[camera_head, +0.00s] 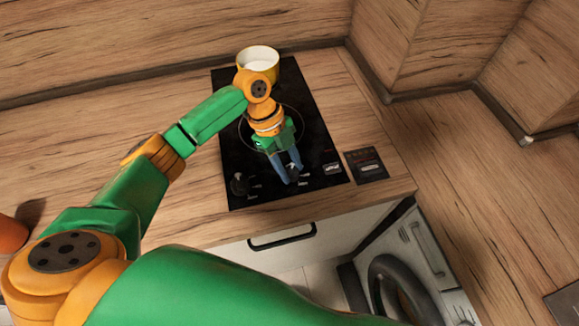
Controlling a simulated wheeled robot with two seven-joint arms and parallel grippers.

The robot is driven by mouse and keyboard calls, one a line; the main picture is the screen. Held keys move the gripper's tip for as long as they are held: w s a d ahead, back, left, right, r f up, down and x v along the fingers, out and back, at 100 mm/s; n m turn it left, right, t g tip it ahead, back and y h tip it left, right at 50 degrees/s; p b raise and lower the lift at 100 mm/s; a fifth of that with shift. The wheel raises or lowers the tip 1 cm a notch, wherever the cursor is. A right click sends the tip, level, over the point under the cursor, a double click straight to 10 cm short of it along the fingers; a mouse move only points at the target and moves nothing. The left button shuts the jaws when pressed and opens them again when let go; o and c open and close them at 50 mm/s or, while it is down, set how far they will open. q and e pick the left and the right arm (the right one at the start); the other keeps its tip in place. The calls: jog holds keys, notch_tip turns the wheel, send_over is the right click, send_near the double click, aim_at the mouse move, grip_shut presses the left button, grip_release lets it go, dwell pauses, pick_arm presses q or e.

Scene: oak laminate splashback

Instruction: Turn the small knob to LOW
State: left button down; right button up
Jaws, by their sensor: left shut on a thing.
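The black cooktop (234,158) is set in the wooden counter. My left gripper (292,174) reaches over it from the back and points down at the front part of the panel. It is shut on the small knob, a dark knob that is mostly hidden by the fingers. Pale marks show on the panel beside it, too small to read, so I cannot tell which setting the knob points at. A second dark knob (238,185) stands at the cooktop's front left corner, clear of the gripper. My right gripper is out of view.
A yellow pot (258,62) with pale contents stands at the back of the cooktop. A small dark panel (367,165) lies to its right. A drawer with a black handle (282,237) and a front-loading washer (395,285) are below. An orange object (10,234) stands at the far left.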

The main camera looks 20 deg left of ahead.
pick_arm(q)
jog(key=m+g+b, duration=0.1)
jog(key=m, duration=0.1)
jog(key=m+y+b, duration=0.1)
jog(key=m, duration=0.2)
jog(key=shift+w+d+g+b, duration=0.1)
jog(key=shift+w+g+b, duration=0.05)
jog(key=shift+g+b, duration=0.2)
jog(key=shift+r, duration=0.1)
jog(key=shift+c, duration=2.3)
grip_release()
jog(key=shift+r, duration=0.1)
jog(key=v, duration=0.7)
jog(key=shift+b, duration=0.3)
